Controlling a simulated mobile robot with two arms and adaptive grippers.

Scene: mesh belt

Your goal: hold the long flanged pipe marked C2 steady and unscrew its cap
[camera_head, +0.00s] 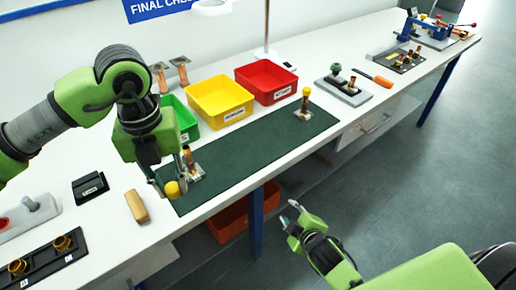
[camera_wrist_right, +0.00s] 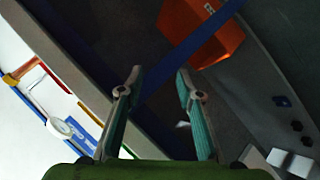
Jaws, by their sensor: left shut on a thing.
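My left gripper (camera_head: 170,184) points down over the near left part of the green mat and is shut on a yellow cap (camera_head: 172,190). A copper pipe (camera_head: 188,154) with no cap visible on its top stands on a flange plate (camera_head: 195,173) just right of the gripper, partly hidden by a finger. Another copper flanged pipe (camera_head: 304,104) stands upright toward the mat's far right end with a yellow cap (camera_head: 306,91) on top. No C2 mark can be read. My right gripper (camera_head: 293,209) is open and empty, off the table's front edge; its fingers show apart in the right wrist view (camera_wrist_right: 161,80).
Green, yellow (camera_head: 221,101) and red (camera_head: 267,83) bins line the mat's back edge. A wooden block (camera_head: 137,206), a black block (camera_head: 90,187) and a fixture with brass rings (camera_head: 42,262) lie at left. The mat's middle (camera_head: 250,145) is clear. An orange bin (camera_head: 240,216) sits below the table.

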